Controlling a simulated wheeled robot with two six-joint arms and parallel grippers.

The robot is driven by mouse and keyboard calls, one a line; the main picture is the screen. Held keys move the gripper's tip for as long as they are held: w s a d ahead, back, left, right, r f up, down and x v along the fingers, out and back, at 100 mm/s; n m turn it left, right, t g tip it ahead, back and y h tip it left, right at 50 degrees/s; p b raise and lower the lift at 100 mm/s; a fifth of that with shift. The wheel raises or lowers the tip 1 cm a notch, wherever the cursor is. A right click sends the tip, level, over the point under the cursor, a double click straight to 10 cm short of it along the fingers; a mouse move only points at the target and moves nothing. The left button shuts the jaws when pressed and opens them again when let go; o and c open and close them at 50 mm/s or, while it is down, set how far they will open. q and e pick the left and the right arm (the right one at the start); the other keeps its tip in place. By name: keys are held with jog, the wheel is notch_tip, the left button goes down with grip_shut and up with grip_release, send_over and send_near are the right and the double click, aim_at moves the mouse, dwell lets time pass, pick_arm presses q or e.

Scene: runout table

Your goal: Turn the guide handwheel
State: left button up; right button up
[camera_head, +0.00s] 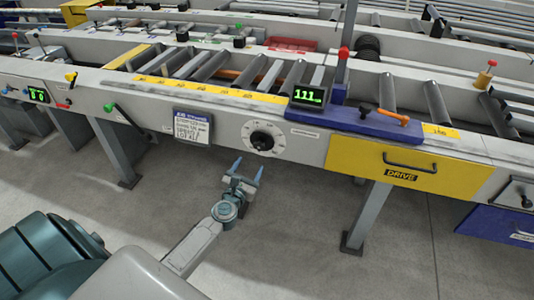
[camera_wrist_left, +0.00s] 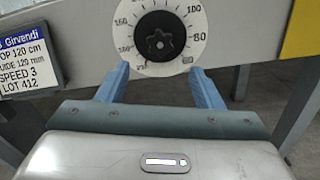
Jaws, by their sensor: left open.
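The guide handwheel (camera_head: 262,140) is a black knob on a white numbered dial on the front rail of the runout table. In the left wrist view the black knob (camera_wrist_left: 160,36) sits at the top middle, with the dial (camera_wrist_left: 196,20) around it. My left gripper (camera_head: 247,168) is open and empty, just below and in front of the dial. In the left wrist view its two blue fingers (camera_wrist_left: 162,85) stand apart below the knob, not around it. My right gripper is not in view.
A job card (camera_head: 193,127) hangs left of the dial. A green display (camera_head: 308,96) reading 111 stands on a blue housing (camera_head: 350,122). A yellow DRIVE drawer (camera_head: 400,165) is to the right. The floor below the rail is clear between the legs.

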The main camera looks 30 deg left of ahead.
aim_at(259, 148)
pick_arm(q)
jog(key=x, duration=0.8)
jog(key=shift+w+f+b, duration=0.1)
jog(key=shift+w+b, duration=0.2)
jog(key=shift+b, duration=0.05)
jog(key=shift+w+a, duration=0.15)
jog(key=shift+w, duration=0.35)
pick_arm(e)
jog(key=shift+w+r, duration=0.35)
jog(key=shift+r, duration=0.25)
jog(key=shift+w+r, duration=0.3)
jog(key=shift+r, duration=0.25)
pick_arm(q)
jog(key=c, duration=1)
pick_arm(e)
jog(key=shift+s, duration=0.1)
